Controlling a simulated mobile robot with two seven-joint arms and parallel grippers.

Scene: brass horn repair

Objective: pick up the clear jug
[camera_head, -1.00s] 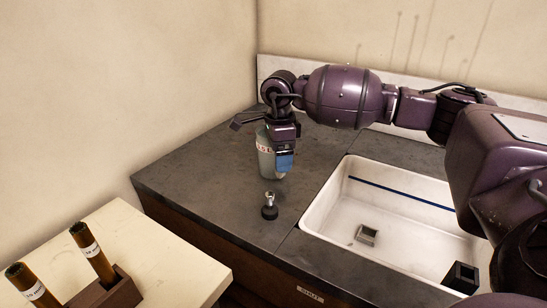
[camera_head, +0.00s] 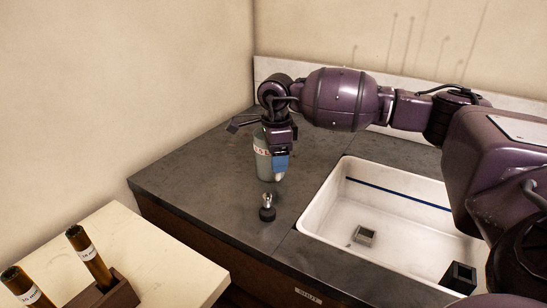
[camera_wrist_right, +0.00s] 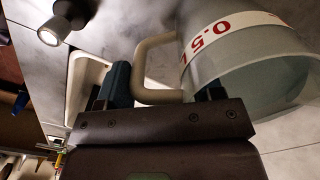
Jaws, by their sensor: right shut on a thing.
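The clear jug (camera_head: 263,165) is a translucent grey-green vessel with a white band and red marking. It appears upright on the dark counter near the back wall; whether its base touches the counter is hard to tell. My right gripper (camera_head: 281,163) reaches down at the jug's right side. In the right wrist view the jug (camera_wrist_right: 265,75) fills the upper right, and its pale loop handle (camera_wrist_right: 152,70) lies between the blue-tipped fingers of my gripper (camera_wrist_right: 160,88), which is shut on it. The gripper partly hides the jug in the head view. My left gripper is out of view.
A small black-based metal fitting (camera_head: 267,213) stands on the counter (camera_head: 200,190) in front of the jug. A white sink (camera_head: 330,222) is to the right, with a dark block (camera_head: 460,277) in it. A pale table (camera_head: 165,260) at lower left holds brown tubes (camera_head: 88,257).

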